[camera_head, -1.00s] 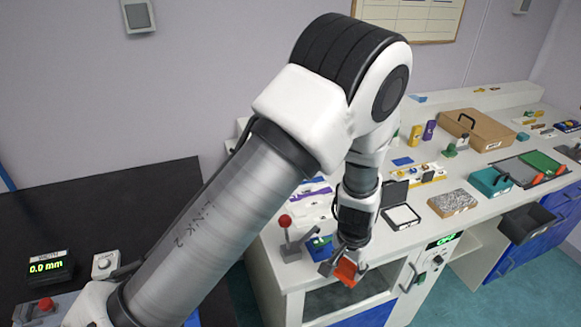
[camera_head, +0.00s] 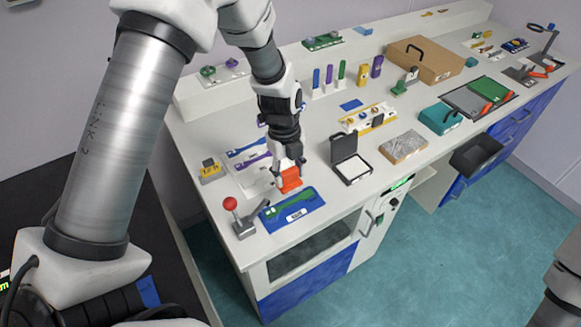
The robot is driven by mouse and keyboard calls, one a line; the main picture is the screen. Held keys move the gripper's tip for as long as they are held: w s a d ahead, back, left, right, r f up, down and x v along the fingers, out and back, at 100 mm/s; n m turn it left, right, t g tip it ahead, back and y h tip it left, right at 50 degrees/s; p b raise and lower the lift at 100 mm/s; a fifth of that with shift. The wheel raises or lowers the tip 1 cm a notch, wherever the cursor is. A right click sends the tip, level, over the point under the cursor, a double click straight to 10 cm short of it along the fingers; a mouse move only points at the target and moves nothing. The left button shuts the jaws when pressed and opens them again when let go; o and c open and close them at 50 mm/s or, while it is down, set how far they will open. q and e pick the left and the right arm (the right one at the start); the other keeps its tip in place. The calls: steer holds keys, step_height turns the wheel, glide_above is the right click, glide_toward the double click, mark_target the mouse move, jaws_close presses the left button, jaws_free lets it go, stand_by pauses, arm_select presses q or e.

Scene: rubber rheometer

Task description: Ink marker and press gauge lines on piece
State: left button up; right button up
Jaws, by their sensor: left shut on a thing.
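My left gripper (camera_head: 289,168) is shut on an orange-red block, which looks like the marker (camera_head: 291,181). It holds the marker just behind a blue mat (camera_head: 312,217) near the counter's front left corner. I cannot tell whether the marker touches anything below it. A green dumbbell-shaped piece (camera_head: 290,207) lies on the mat with a white label in front of it. An open black case with a white pad (camera_head: 354,168), which looks like the ink pad, stands right of the gripper. My right gripper is out of view.
A red-knobbed lever device (camera_head: 243,220) stands left of the mat. Purple and blue dumbbell pieces lie on a white sheet (camera_head: 240,178) behind it. A speckled block (camera_head: 403,147) and a teal box (camera_head: 438,117) stand to the right. Bare counter lies between the mat and the black case.

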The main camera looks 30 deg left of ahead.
mark_target(290, 187)
arm_select(q)
steer(key=shift+w+f, duration=0.2)
steer(key=shift+f, duration=0.25)
step_height(290, 187, down, 4)
steer(key=b, duration=0.4)
steer(key=shift+s+f, duration=0.1)
steer(key=shift+f, duration=0.15)
steer(key=shift+f+b, duration=0.35)
steer(key=shift+f, duration=0.1)
steer(key=shift+f+b, duration=0.5)
stand_by(1.0)
step_height(290, 187, up, 7)
steer(key=p, duration=0.5)
